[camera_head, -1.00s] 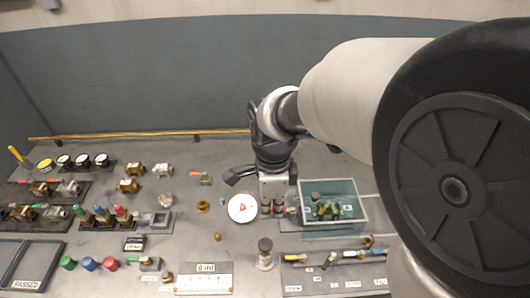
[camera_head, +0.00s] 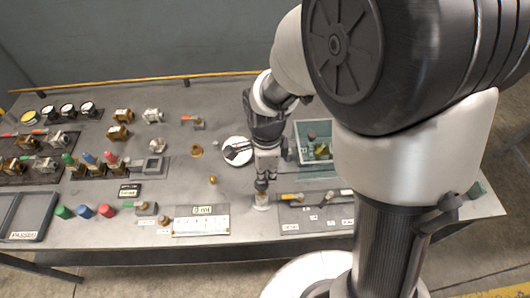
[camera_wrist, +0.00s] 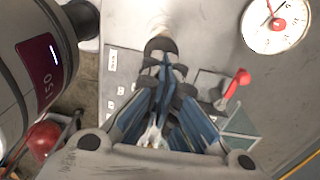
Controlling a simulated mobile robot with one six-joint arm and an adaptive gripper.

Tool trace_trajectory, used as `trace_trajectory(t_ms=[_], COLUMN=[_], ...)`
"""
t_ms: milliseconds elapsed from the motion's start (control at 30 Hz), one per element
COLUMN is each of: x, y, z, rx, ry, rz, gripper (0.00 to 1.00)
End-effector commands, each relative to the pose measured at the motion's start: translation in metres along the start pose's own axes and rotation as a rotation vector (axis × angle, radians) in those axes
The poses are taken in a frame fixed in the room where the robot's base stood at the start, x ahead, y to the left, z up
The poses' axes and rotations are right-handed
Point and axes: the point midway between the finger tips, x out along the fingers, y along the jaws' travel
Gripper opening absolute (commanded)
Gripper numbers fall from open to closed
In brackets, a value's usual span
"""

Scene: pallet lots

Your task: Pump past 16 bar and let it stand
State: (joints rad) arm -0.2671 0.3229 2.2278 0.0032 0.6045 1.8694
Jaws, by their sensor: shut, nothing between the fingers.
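My gripper (camera_head: 262,184) is shut and points down right above the pale hand-pump post (camera_head: 262,202) near the bench front. The fingertips hide the pump's dark knob in the head view; I cannot tell whether they touch it. In the wrist view the shut fingers (camera_wrist: 163,65) reach toward the dark round knob (camera_wrist: 160,45). The white round gauge (camera_head: 236,150) lies behind the gripper and is partly covered by it. In the wrist view the gauge (camera_wrist: 277,22) shows a red needle and a dark one; its numbers are too small to read. A red-handled valve (camera_wrist: 235,84) is beside the fingers.
The clear-walled tank (camera_head: 304,124) holding a brass part stands behind right, partly hidden by my arm. A tool mat (camera_head: 290,222) lies right of the pump, and a white scaled card (camera_head: 200,226) lies left. Valves, coloured caps and a tray (camera_head: 30,215) fill the left.

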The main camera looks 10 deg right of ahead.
Motion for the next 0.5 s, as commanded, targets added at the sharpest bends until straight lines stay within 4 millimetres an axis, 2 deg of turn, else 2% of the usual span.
trace_trajectory(t_ms=[100, 500], x=[0.0062, 0.0094], y=[-0.0003, -0.0002], z=[0.0001, 0.0001], rx=[0.0, 0.0], ry=[0.0, 0.0], rz=[-0.001, -0.001], gripper=[0.0, 0.0])
